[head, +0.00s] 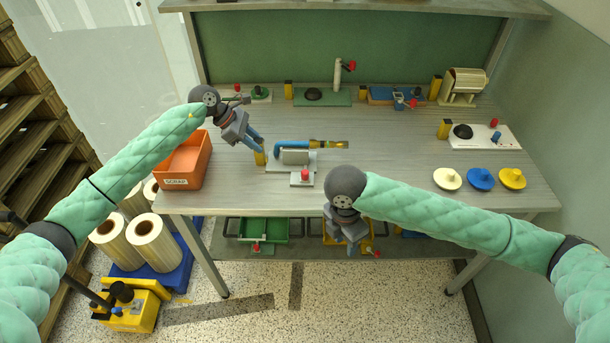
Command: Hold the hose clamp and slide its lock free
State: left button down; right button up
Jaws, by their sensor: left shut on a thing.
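The hose clamp station is a pale fixture (282,167) near the front middle of the table, with a blue curved hose piece (290,144) and a yellow-brown end along its back. A red knob (304,175) stands on a small light plate at its front. A yellow block (260,158) stands at the fixture's left. My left gripper (260,146) comes down from the upper left and is shut on the yellow block's top. My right gripper (351,247) points down in front of the table's front edge, right of and below the red knob. Its fingers are too small to read.
An orange scrap bin (184,162) stands at the table's left. Other fixtures line the back, including a green board (322,97) with a post. White, blue (481,179) and yellow discs lie at the right. A lower shelf holds a green tray (279,229). The table's middle right is clear.

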jog(key=w+a+r, duration=0.1)
jog(key=w, duration=0.3)
jog(key=w+a+r+m+y, duration=0.1)
jog(key=w, duration=0.3)
jog(key=w+a+r+m+y, duration=0.1)
jog(key=w+a, duration=0.1)
jog(key=w, duration=0.3)
jog(key=shift+a, duration=0.1)
jog(key=m+y, duration=0.2)
send_near(306, 172)
notch_tip(306, 172, down, 2)
jog(key=shift+a+x, duration=0.2)
jog(key=shift+x, duration=3.35)
grip_shut()
